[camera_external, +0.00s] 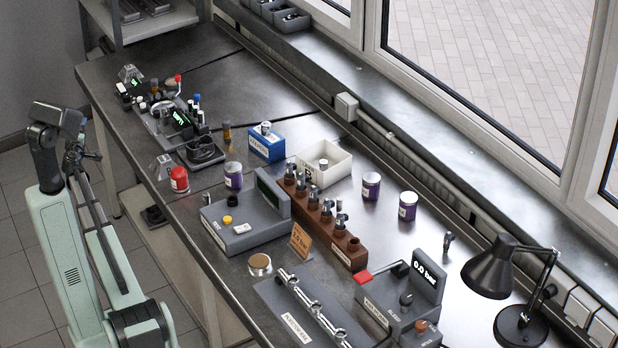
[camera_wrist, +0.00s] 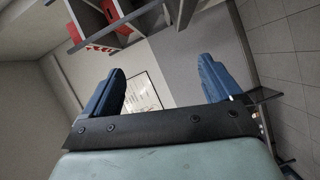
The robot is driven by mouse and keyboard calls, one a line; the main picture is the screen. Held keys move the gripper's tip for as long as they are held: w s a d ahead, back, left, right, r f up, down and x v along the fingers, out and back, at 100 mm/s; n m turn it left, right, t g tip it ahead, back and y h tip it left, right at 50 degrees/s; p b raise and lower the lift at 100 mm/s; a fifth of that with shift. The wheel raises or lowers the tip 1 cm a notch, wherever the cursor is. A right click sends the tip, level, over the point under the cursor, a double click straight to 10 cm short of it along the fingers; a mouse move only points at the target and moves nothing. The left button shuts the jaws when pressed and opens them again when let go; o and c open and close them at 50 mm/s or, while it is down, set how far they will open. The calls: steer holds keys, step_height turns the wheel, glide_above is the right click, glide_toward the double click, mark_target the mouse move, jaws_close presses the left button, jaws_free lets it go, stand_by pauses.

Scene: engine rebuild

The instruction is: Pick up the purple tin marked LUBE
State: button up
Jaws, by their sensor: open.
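Three purple tins with pale labels stand upright on the dark workbench in the external view. My arm is raised at the bench's left side in the external view, away from all the tins. The wrist view shows no tin.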

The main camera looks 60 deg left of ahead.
step_height(320, 180, up, 3)
steer(key=w, duration=0.1)
steer(key=n+t+h, duration=0.5)
steer(key=n+h, duration=0.3)
glide_above(233, 168)
steer(key=s+a, duration=0.2)
steer(key=d, duration=0.1)
steer(key=d+f+n, duration=0.1)
steer(key=shift+w+d+f+n+h, duration=0.25)
steer(key=shift+d+n+h, duration=0.05)
steer(key=shift+d+n, duration=0.1)
steer(key=s+f+n, duration=0.1)
steer(key=s+d+f+n, duration=0.1)
steer(key=shift+f+n, duration=0.3)
steer(key=shift+f, duration=0.05)
steer(key=shift+s+f+h, duration=0.1)
steer(key=shift+f+h, duration=0.1)
steer(key=shift+h, duration=0.1)
steer(key=shift+w+a+f+n, duration=0.1)
steer(key=shift+w+f+n, duration=0.1)
steer(key=shift+n, duration=0.1)
steer(key=shift+x, duration=3.45)
steer(key=shift+f, duration=0.1)
steer(key=c, duration=1.3)
